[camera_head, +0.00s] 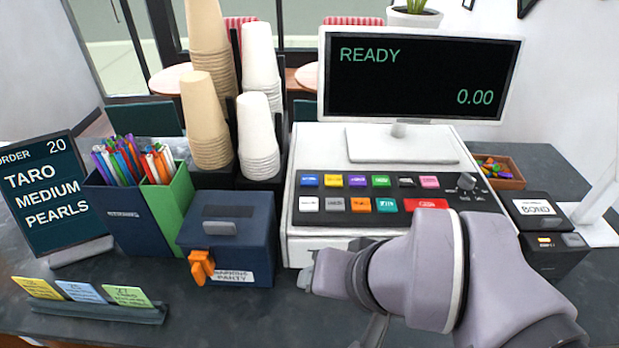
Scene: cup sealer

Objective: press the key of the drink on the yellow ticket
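The yellow ticket (40,288) stands at the left end of a dark holder (100,312) at the front left, and its print is too small to read. The machine's key panel (455,203) has two rows of coloured keys, among them a blue key (308,180), a yellow key (333,180), a purple key (357,181), a green key (381,181), a pink key (429,182) and a wide red key (425,204). Key labels are unreadable. My gripper (322,272) is in front of the machine's lower front, below the keys, apart from them as far as I see; its fingers are unclear.
The screen (412,76) reads READY and 0.00. An order sign (52,193) reads TARO MEDIUM PEARLS. A blue ticket (82,292) and a green ticket (127,296) share the holder. A navy box (228,238), pen holders (150,218) and cup stacks (258,130) stand left of the machine.

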